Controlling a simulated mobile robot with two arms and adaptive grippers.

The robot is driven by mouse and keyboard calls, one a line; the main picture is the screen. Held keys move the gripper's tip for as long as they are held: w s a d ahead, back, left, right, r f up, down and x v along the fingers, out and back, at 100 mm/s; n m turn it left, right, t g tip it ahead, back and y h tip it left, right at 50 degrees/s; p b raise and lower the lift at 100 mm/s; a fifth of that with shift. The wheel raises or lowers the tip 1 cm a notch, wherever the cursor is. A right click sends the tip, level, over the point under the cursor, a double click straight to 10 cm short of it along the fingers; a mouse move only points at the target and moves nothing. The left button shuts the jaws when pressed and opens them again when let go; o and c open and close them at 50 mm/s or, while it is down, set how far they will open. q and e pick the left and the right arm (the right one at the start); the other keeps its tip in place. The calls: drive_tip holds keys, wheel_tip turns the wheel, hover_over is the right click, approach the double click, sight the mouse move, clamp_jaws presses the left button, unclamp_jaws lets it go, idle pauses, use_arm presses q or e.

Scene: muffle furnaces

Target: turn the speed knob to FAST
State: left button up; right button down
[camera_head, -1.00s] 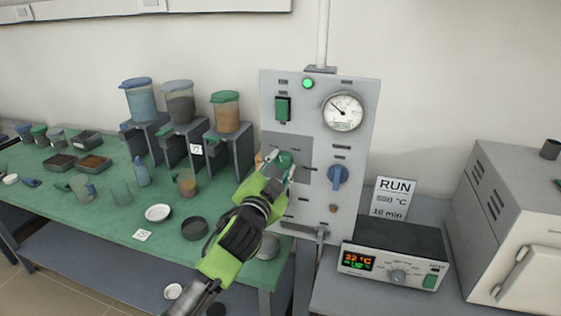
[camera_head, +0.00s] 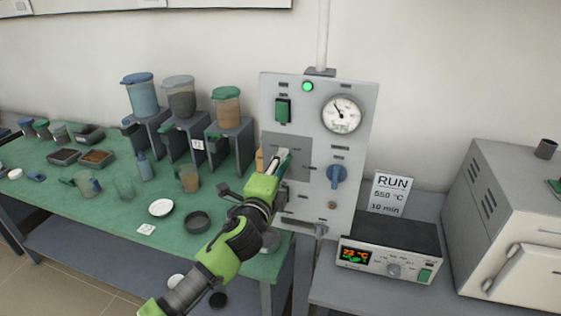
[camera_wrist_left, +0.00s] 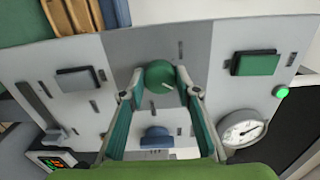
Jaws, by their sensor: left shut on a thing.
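A grey upright control panel (camera_head: 315,213) stands at the end of the green bench. My left gripper (camera_head: 279,158) reaches its dark grey plate from the lower left. In the left wrist view, my fingertips (camera_wrist_left: 159,88) are shut on a round green knob (camera_wrist_left: 159,73), one on each side. In the head view, my gripper mostly hides the knob. A blue knob (camera_head: 337,176) sits to the right; it also shows in the wrist view (camera_wrist_left: 157,138). Speed labels are not readable. My right gripper is not in view.
A round gauge (camera_head: 341,113), a lit green lamp (camera_head: 308,86) and a green switch (camera_head: 283,110) are on the panel. A controller box (camera_head: 391,250) and a furnace (camera_head: 510,225) stand right. Hoppers (camera_head: 139,100) and dishes (camera_head: 161,208) occupy the bench on the left.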

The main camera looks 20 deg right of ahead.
use_arm(q)
drive_tip(key=shift+m, duration=0.8)
drive_tip(key=shift+p, duration=0.3)
drive_tip(key=o, duration=1.1)
drive_tip(key=v, duration=1.2)
